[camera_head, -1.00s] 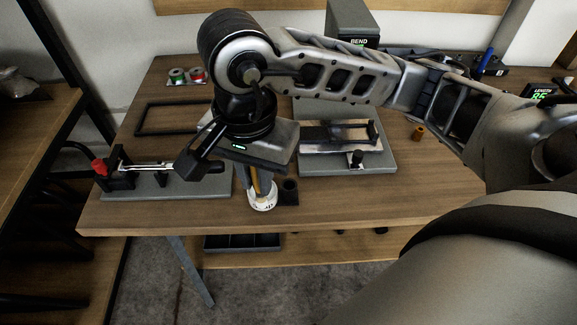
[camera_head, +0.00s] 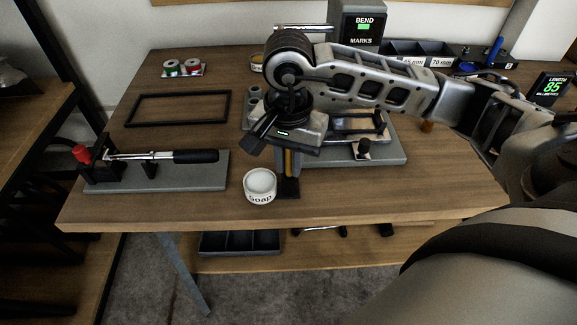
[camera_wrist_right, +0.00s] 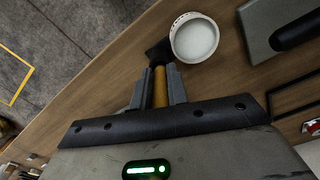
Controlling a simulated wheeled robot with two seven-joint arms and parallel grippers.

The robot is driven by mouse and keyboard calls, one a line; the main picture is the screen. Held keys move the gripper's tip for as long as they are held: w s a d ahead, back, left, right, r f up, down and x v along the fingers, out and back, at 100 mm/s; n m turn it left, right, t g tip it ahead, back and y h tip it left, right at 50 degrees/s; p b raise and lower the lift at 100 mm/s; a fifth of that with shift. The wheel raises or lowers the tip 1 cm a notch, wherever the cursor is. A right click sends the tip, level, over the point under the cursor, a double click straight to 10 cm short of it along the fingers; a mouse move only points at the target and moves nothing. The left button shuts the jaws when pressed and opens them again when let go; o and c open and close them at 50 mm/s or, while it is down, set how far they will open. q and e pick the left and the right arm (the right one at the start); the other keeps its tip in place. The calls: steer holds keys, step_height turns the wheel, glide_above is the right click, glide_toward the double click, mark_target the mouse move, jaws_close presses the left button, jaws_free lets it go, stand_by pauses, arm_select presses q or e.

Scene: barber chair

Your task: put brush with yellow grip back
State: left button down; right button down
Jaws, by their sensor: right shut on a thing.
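My right gripper (camera_head: 288,172) points down near the front of the table and is shut on the brush. The brush's yellow grip (camera_head: 288,163) shows between the fingers, and also in the right wrist view (camera_wrist_right: 160,88). The brush's lower end is at the small black holder (camera_head: 289,188); whether it sits inside or just above cannot be told. The holder also shows beyond the fingertips in the wrist view (camera_wrist_right: 159,52). The white soap cup (camera_head: 260,187) stands just left of the holder, apart from the fingers. My left gripper is not in view.
A grey fixture with a black-handled tool (camera_head: 195,157) lies at left. A grey bending plate (camera_head: 385,155) stands behind and right of my gripper. A black frame (camera_head: 178,108) and several spools (camera_head: 183,68) lie further back. The table's front right is clear.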

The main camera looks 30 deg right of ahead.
mark_target(288, 157)
steer(key=shift+r, duration=0.1)
steer(key=shift+f, duration=0.3)
steer(key=c, duration=1.4)
jaws_free()
steer(key=shift+r, duration=0.1)
steer(key=shift+o, duration=0.2)
steer(key=shift+r, duration=0.1)
steer(key=shift+r+p, duration=0.25)
steer(key=shift+p, duration=0.05)
step_height(288, 157, up, 12)
steer(key=shift+f, duration=0.15)
steer(key=shift+s+a, duration=0.1)
